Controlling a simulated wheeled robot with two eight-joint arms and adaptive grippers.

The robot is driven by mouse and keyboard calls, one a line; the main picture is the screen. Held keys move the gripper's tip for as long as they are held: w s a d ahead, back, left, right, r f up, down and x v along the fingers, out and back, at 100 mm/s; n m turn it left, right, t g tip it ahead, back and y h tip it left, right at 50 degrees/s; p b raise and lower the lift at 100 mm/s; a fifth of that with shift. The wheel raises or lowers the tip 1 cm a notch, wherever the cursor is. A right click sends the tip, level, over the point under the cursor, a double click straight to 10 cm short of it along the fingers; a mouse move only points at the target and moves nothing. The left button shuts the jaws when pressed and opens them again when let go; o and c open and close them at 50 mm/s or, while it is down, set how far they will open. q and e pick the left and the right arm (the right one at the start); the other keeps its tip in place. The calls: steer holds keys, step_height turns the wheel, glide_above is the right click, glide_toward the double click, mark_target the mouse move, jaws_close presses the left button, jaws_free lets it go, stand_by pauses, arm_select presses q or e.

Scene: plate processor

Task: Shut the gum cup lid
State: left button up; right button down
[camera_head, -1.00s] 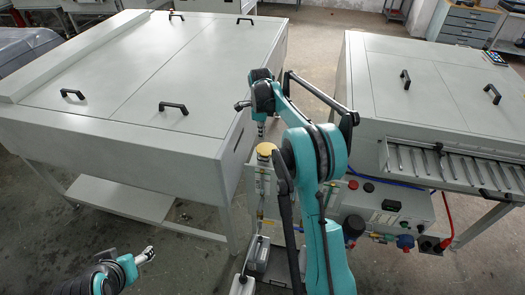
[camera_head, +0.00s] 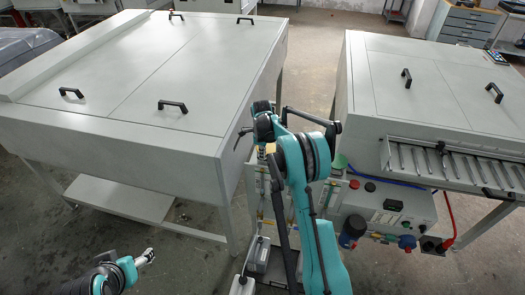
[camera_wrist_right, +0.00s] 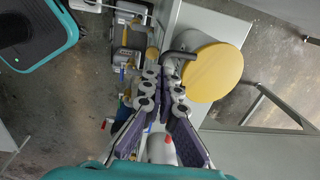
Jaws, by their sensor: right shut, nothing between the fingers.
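A round yellow disc, which looks like the gum cup lid (camera_wrist_right: 218,70), shows in the right wrist view just right of my fingertips. A grey curved piece lies at its left edge. I cannot tell how far the lid is open. My right gripper (camera_wrist_right: 166,78) is shut and empty, with its tips close to the disc's left edge; I cannot tell if they touch. In the head view my right gripper (camera_head: 262,150) points down beside the large table and mostly hides the lid. My left gripper (camera_head: 146,256) is at the lower left, away from everything; its jaws are too small to read.
The large grey table (camera_head: 120,85) stands left of my right arm. The plate processor (camera_head: 430,90) with its roller tray stands to the right. A control box (camera_head: 388,212) with hoses sits below it. Open floor (camera_head: 170,265) lies in front.

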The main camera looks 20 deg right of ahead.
steer(key=shift+f, duration=0.1)
steer(key=shift+s+a+f+b, duration=0.1)
steer(key=shift+s+f+b, duration=0.05)
steer(key=shift+f+b, duration=0.35)
steer(key=shift+s+a+f+b, duration=0.1)
steer(key=shift+f+b, duration=0.3)
steer(key=shift+f, duration=0.1)
steer(key=shift+r, duration=0.1)
